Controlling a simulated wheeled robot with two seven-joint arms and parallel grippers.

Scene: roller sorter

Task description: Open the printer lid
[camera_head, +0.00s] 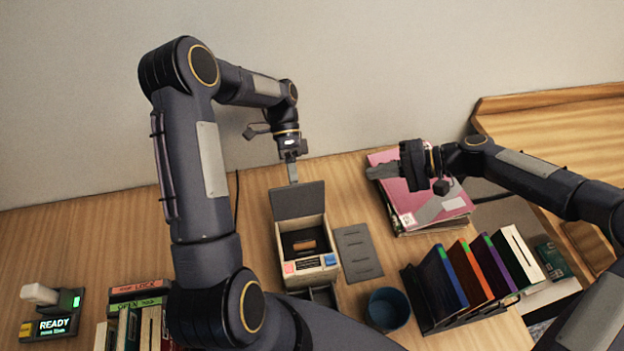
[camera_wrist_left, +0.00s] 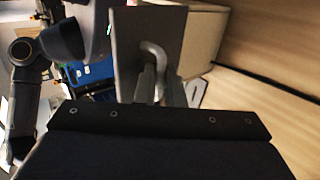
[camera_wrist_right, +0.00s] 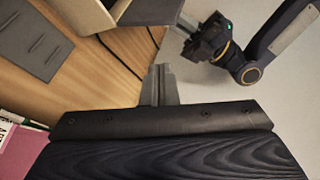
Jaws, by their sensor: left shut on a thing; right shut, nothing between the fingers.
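The printer (camera_head: 306,255) is a beige box on the desk with a dark inside that shows from above. Its grey lid (camera_head: 298,201) stands raised at the back edge; it also shows in the left wrist view (camera_wrist_left: 128,45). My left gripper (camera_head: 292,172) is at the top of the lid, behind it. In the left wrist view it is shut on the pale curved lid handle (camera_wrist_left: 158,60). My right gripper (camera_head: 374,172) is shut and empty, above the pink magazines to the right of the printer.
A grey slotted plate (camera_head: 357,252) lies right of the printer. A blue cup (camera_head: 388,308) and a rack of upright books (camera_head: 468,277) stand in front right. Pink magazines (camera_head: 425,212) lie behind. A READY device (camera_head: 50,325) and more books (camera_head: 137,325) are at the left.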

